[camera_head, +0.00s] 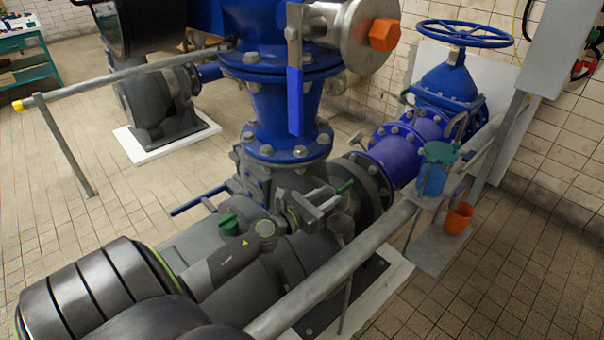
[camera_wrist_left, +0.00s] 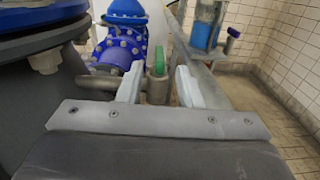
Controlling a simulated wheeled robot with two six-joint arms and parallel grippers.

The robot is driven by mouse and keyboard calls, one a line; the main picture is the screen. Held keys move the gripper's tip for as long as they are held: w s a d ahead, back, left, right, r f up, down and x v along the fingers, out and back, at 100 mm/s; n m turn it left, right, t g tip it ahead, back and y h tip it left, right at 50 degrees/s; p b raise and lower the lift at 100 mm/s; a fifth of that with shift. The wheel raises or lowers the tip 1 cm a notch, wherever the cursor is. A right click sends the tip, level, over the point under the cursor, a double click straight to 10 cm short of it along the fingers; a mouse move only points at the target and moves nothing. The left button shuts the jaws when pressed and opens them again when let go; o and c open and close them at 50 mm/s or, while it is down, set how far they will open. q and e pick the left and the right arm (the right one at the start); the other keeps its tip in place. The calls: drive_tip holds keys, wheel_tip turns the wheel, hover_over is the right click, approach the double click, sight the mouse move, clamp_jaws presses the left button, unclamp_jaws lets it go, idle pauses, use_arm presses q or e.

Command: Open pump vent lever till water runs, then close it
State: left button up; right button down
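The vent lever has a green grip (camera_head: 345,187) on the near side of the dark pump (camera_head: 275,265). In the left wrist view the green grip (camera_wrist_left: 160,62) stands beyond and between the fingertips, with a gap on each side. My left gripper (camera_head: 328,197) is open beside it, its pale fingers pointing at the lever. It also shows in the left wrist view (camera_wrist_left: 158,78). A small grey funnel (camera_head: 341,226) sits just below the lever. No running water is visible. My right gripper is not in view.
A grey rail (camera_head: 335,270) runs diagonally past the pump's near side. A blue-handled lever (camera_head: 295,100) hangs above. Open tiled floor (camera_head: 510,290) lies at lower right.

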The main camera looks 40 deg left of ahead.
use_arm(q)
drive_tip(key=s+b, duration=0.3)
drive_tip(key=s, duration=0.5)
drive_tip(key=shift+a, duration=0.45)
